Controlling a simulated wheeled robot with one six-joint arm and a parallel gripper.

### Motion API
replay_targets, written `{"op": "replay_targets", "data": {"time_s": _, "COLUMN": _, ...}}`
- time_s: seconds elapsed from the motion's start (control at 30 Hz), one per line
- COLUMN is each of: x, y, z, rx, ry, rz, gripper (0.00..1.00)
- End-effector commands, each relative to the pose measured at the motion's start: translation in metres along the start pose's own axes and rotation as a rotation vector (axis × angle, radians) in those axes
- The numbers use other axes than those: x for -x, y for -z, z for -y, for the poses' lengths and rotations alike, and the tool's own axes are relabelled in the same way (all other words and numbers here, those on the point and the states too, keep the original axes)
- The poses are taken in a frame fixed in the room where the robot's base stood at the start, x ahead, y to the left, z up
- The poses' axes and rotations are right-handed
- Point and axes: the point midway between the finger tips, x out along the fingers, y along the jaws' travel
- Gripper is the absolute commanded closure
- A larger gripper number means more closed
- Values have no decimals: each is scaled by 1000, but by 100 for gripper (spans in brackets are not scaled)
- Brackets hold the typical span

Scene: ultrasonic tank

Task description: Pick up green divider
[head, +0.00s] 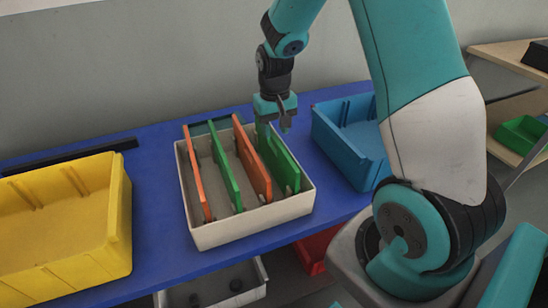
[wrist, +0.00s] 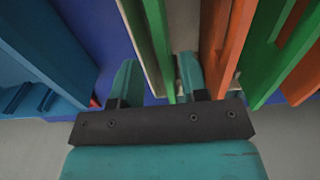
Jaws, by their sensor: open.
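A white box (head: 250,224) holds upright orange and green dividers in a row. The rightmost green divider (head: 281,162) stands by the box's right wall, with a second green piece partly seen close behind it. Another green divider (head: 227,172) stands between two orange dividers (head: 197,174). My gripper (head: 284,122) is over the back of the box, at the far end of the rightmost green divider. In the wrist view my gripper (wrist: 158,75) is open, with the green divider (wrist: 160,45) between its fingers. Whether the fingers touch it cannot be told.
A blue bin (head: 351,150) stands right of the box, close to my gripper. A yellow bin (head: 70,262) stands at the left of the blue table (head: 158,222). A dark bar lies at the back left. A wall rises behind the table. Shelves with a green bin (head: 521,139) are far right.

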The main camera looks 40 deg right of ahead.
Motion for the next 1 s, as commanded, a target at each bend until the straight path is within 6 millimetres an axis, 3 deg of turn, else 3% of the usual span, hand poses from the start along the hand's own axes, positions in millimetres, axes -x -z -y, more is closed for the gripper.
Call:
{"op": "replay_targets", "data": {"time_s": 0.2, "x": -16, "y": -1, "z": 1, "rx": 1, "ry": 0, "rz": 1, "gripper": 60}}
{"op": "replay_targets", "data": {"time_s": 0.5, "x": -57, "y": -4, "z": 4, "rx": 1, "ry": 0, "rz": 1, "gripper": 60}}
{"op": "replay_targets", "data": {"time_s": 0.77, "x": -61, "y": -4, "z": 4, "rx": 1, "ry": 1, "rz": -2, "gripper": 60}}
{"op": "replay_targets", "data": {"time_s": 0.97, "x": -61, "y": -4, "z": 4, "rx": 1, "ry": 1, "rz": -2, "gripper": 100}}
{"op": "replay_targets", "data": {"time_s": 1.0, "x": -61, "y": -4, "z": 4, "rx": 1, "ry": 1, "rz": -2, "gripper": 100}}
